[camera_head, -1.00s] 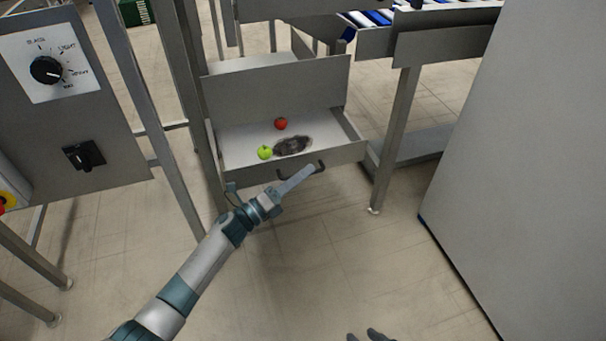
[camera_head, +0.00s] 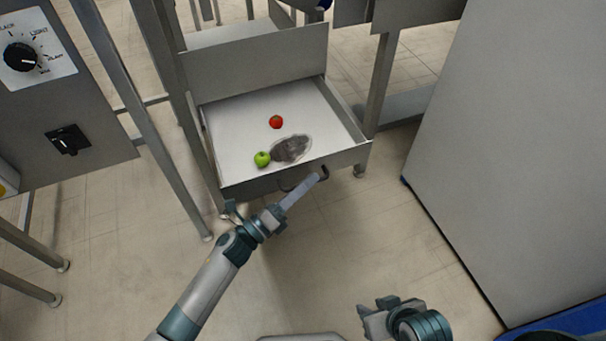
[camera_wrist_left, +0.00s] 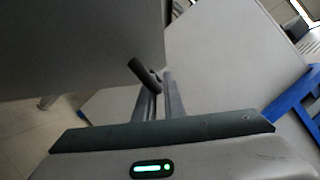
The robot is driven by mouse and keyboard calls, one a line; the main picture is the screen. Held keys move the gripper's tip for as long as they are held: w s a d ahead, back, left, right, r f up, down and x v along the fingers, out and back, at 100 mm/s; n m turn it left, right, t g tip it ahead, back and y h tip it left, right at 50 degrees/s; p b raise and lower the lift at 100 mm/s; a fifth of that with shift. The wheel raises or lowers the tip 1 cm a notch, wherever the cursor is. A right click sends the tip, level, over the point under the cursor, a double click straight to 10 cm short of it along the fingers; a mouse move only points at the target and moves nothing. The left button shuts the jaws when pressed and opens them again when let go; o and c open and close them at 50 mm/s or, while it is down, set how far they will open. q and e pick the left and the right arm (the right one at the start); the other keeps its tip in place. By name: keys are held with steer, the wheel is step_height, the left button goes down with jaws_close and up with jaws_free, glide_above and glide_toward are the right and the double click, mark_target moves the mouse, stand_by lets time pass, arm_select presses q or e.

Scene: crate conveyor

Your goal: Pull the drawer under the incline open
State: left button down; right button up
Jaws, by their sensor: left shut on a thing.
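The drawer (camera_head: 245,186) stands well out from the grey frame, with its white floor in view. Its dark handle (camera_head: 325,172) is on the front panel and also shows in the left wrist view (camera_wrist_left: 143,74). My left gripper (camera_head: 315,179) is shut on the handle; in the left wrist view its fingers (camera_wrist_left: 159,98) reach up to the bar. A red fruit (camera_head: 276,122), a green apple (camera_head: 262,159) and a dark grey oval patch or object (camera_head: 291,149) are in the drawer. My right gripper (camera_head: 378,312) is low in the head view, apart from the drawer; its finger gap is unclear.
A control panel with a black knob (camera_head: 21,57) stands at the left, beside metal legs (camera_head: 130,104). A large grey cabinet or wall (camera_head: 510,150) stands at the right. The floor (camera_head: 330,240) in front of the drawer is clear.

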arm_select(q)
steer(key=shift+f, duration=0.1)
steer(key=c, duration=2.1)
jaws_free()
steer(key=shift+a, duration=0.15)
